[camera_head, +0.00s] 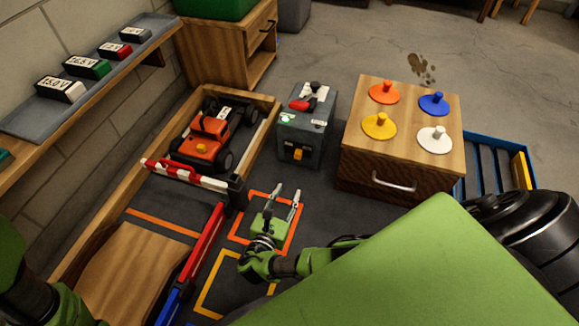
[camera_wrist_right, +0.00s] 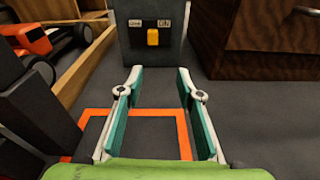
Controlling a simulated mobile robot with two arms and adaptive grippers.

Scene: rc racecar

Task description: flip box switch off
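A dark grey switch box (camera_head: 312,141) stands on the floor near the middle of the head view. A red lever (camera_head: 304,104) and a glowing green light (camera_head: 285,119) are on its top. An orange-yellow switch (camera_head: 298,154) is on its front; in the right wrist view this yellow switch (camera_wrist_right: 153,37) sits between two small labels, too small to read surely. My right gripper (camera_head: 287,190) is open and empty, in front of the box and pointing at it, apart from the switch. It also shows in the wrist view (camera_wrist_right: 159,72). My left gripper is out of view.
A red racecar (camera_head: 203,145) sits in a wooden-edged bay at left, behind a red-white barrier (camera_head: 185,171). A wooden cabinet (camera_head: 364,146) with coloured knobs stands right of the box. Bare dark floor lies between gripper and box.

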